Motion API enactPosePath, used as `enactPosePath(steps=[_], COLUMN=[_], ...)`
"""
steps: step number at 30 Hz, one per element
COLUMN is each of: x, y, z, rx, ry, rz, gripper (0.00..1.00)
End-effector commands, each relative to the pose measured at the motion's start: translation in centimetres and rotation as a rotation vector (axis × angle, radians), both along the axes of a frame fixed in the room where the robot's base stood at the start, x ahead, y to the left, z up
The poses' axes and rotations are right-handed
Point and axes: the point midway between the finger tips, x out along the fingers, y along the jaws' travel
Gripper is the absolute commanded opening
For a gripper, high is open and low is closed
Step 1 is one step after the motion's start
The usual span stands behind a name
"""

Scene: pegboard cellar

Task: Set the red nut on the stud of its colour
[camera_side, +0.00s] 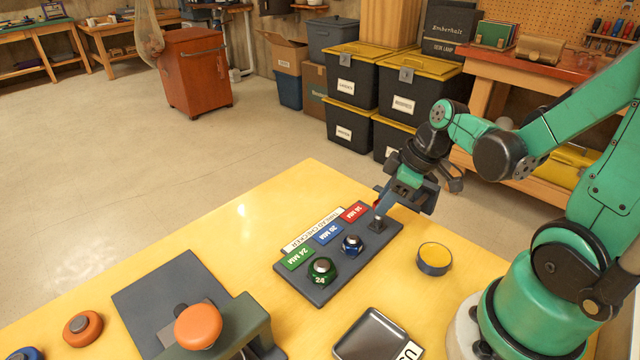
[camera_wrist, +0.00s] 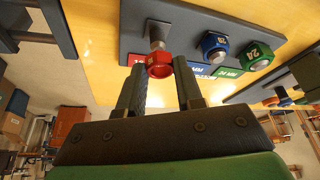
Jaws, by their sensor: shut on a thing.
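The red nut (camera_wrist: 160,67) is between the fingertips of my gripper (camera_wrist: 158,78) in the wrist view, and the gripper is shut on it. In the side view my gripper (camera_side: 383,204) hides most of the nut. The bare grey stud (camera_wrist: 156,34) by the red label (camera_side: 355,211) is just beyond the nut in the wrist view. Its base (camera_side: 377,226) shows just below the fingers in the side view. I cannot tell whether nut and stud touch. The blue nut (camera_side: 352,244) and green nut (camera_side: 321,269) sit on the dark board (camera_side: 339,269) beside their labels.
A round yellow-topped tin (camera_side: 434,259) stands right of the board. A grey tray (camera_side: 378,338) lies at the front. An orange-knobbed fixture (camera_side: 240,325) and another orange knob (camera_side: 82,327) are at the left. The yellow table (camera_side: 225,229) is clear behind the board.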

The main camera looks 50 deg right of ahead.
Motion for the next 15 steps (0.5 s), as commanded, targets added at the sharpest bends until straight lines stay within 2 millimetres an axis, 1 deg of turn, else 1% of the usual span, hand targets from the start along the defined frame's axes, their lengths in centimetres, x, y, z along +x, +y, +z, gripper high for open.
enactPosePath(steps=[9, 15], x=[0.01, 0.0], y=[-0.01, 0.0], z=[-0.66, -0.7], rx=[0.0, 0.0], ry=[0.0, 0.0], rz=[0.0, 0.0], gripper=[0.0, 0.0])
